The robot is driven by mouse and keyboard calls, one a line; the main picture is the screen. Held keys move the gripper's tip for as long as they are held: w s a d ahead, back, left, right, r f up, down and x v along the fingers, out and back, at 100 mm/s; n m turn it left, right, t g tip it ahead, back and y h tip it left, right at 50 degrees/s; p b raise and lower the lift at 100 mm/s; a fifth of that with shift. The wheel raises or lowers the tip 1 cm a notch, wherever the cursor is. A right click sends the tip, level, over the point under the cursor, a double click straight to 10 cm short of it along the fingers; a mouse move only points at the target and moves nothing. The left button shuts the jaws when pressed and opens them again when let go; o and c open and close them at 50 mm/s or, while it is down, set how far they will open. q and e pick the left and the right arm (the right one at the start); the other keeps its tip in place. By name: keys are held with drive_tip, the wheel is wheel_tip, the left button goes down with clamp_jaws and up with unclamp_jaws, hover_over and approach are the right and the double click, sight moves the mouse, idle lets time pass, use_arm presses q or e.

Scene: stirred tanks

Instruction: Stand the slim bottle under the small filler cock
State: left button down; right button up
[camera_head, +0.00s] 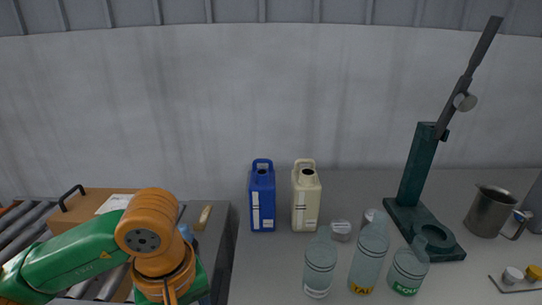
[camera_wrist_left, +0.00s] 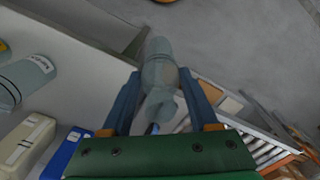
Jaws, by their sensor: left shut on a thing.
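In the left wrist view my left gripper (camera_wrist_left: 160,98) is shut on a translucent grey-green bottle (camera_wrist_left: 158,72), with a blue finger on each side of it. In the head view my left gripper is mostly hidden behind the orange wrist of my arm, over the roller conveyor side, and the held bottle cannot be made out there. No filler cock can be made out in either view. My right gripper is not in view.
Three similar bottles stand at the front: one with a white label (camera_head: 320,266), one yellow (camera_head: 368,262), one green (camera_head: 408,270). Behind are a blue can (camera_head: 262,200) and a cream can (camera_head: 305,205). A dark green lever press (camera_head: 415,190) and steel jug (camera_head: 488,212) stand right.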

use_arm(q)
drive_tip(key=a+f+m, duration=0.1)
drive_tip(key=m, duration=0.1)
drive_tip(key=a+f+m, duration=0.1)
drive_tip(key=m, duration=0.1)
drive_tip(key=a+f+m, duration=0.1)
drive_tip(key=m, duration=0.2)
drive_tip(key=shift+s+a+f, duration=0.15)
drive_tip(key=shift+f, duration=0.1)
drive_tip(key=shift+s, duration=0.1)
